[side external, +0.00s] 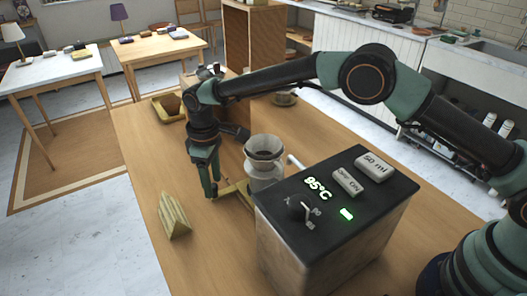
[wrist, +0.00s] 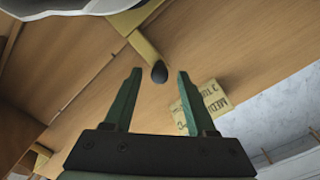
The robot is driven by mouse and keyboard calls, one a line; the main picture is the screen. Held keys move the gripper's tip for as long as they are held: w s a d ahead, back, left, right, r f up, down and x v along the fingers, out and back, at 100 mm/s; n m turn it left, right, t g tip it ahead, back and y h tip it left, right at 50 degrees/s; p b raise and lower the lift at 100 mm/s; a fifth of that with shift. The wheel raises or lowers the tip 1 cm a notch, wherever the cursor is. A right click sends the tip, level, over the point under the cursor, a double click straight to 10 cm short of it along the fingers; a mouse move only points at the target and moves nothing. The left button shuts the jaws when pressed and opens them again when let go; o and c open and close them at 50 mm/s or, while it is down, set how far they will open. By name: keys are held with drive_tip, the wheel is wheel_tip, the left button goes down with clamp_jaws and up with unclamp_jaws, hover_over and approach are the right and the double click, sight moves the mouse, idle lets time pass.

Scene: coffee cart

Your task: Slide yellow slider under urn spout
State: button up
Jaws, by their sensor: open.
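The yellow slider (side external: 236,192) lies on the wooden table beside the urn machine, a dark box (side external: 330,225) with a lit 95°C display. In the wrist view the slider is a yellow bar (wrist: 143,47) ending in a dark rounded knob (wrist: 159,73). My gripper (side external: 211,190) points down at the slider's outer end. In the wrist view my gripper (wrist: 158,78) is open, with the knob between the two fingertips and a gap on each side. A pale vessel with a funnel top (side external: 263,165) stands by the machine, over the slider's inner end. I cannot make out the spout tip.
A yellow tray (side external: 169,108) and a small cup on a saucer (side external: 284,99) stand farther back. The table's left front is mostly clear.

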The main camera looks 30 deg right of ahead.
drive_tip(key=shift+f, duration=1.1)
clamp_jaws()
idle(0.7)
